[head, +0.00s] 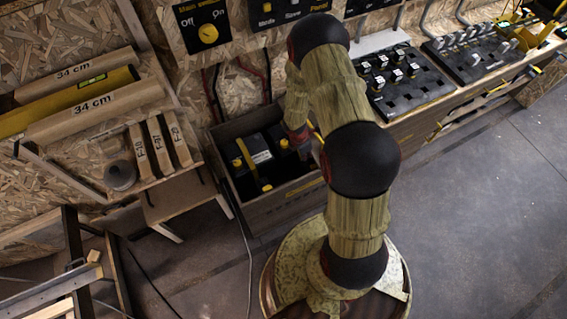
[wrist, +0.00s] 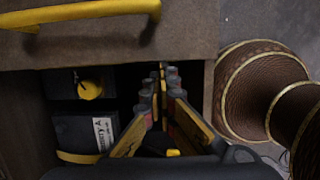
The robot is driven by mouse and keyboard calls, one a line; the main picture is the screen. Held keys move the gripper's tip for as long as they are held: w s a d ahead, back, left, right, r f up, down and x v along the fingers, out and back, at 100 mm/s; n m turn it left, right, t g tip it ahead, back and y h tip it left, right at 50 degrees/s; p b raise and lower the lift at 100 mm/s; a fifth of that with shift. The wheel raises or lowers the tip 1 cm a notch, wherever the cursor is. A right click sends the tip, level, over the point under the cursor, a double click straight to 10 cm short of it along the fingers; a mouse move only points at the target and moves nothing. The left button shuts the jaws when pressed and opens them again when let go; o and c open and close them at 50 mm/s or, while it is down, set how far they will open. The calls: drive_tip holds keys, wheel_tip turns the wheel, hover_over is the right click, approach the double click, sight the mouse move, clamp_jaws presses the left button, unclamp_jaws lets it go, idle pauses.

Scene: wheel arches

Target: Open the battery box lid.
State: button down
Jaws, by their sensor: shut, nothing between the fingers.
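The wooden battery box (head: 270,208) stands against the wall, its top uncovered. Inside are black batteries (head: 258,150) with yellow caps. In the wrist view a battery (wrist: 85,128) with a white label and a yellow knob (wrist: 90,89) show at the left. A wooden panel (wrist: 110,45) with a yellow handle (wrist: 85,14) crosses the top there; I cannot tell whether it is the lid. My gripper (wrist: 160,78) is shut and empty, its tips over the dark interior beside the panel's edge. In the head view my arm partly hides the gripper (head: 304,146) and box.
A bench with switch panels (head: 405,80) runs along the wall to the right. At the left are cardboard tubes (head: 95,111), a yellow level (head: 70,101) and wooden blocks (head: 160,145). A frame (head: 70,265) stands at lower left. The floor at right is clear.

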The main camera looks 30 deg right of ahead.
drive_tip(key=d+p, duration=0.2)
drive_tip(key=d, duration=0.9)
drive_tip(key=shift+s+d, duration=0.15)
drive_tip(key=shift+d, duration=0.1)
